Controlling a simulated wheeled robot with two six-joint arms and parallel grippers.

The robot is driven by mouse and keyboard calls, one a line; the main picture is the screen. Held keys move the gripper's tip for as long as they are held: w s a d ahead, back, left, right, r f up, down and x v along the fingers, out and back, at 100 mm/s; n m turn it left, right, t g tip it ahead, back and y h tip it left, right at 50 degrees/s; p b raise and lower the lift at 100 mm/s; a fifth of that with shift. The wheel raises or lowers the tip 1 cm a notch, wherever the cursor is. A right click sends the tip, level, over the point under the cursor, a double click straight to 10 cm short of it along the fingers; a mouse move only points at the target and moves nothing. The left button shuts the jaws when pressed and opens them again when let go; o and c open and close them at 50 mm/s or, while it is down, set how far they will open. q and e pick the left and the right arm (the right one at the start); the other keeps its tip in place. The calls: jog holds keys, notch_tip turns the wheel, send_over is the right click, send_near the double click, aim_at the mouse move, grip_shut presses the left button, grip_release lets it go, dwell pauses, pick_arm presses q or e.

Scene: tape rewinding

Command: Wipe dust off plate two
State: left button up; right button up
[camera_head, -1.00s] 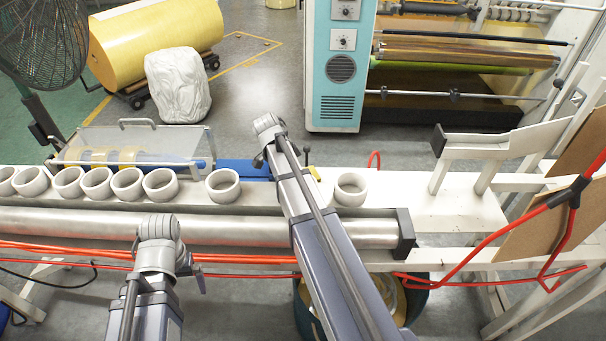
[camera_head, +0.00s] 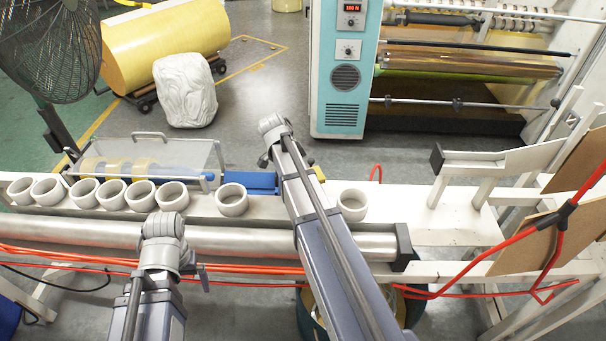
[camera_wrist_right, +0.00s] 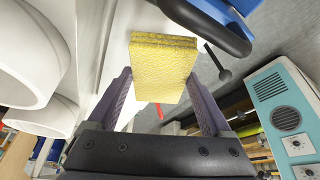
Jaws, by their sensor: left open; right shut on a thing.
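A yellow sponge (camera_wrist_right: 163,68) is held between the two fingers of my right gripper (camera_wrist_right: 160,82) in the right wrist view. A small yellow bit of it (camera_head: 319,173) shows in the head view beside my right arm, above the white bench (camera_head: 460,215). The right fingers are mostly hidden by my arm in the head view. My left gripper (camera_head: 202,276) is low in front of the bench and is open with nothing seen in it; its fingers are mostly hidden. I cannot tell which surface is plate two, and no dust can be made out.
Several white rings (camera_head: 232,200) stand in a row on the bench, one (camera_head: 352,205) right of my arm. A metal roller (camera_head: 240,240) runs along its front. Red hoses (camera_head: 480,262) hang at the right.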

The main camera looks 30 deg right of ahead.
jog(key=shift+r, duration=0.15)
notch_tip(320, 180, up, 3)
jog(key=p, duration=0.3)
dwell(0.8)
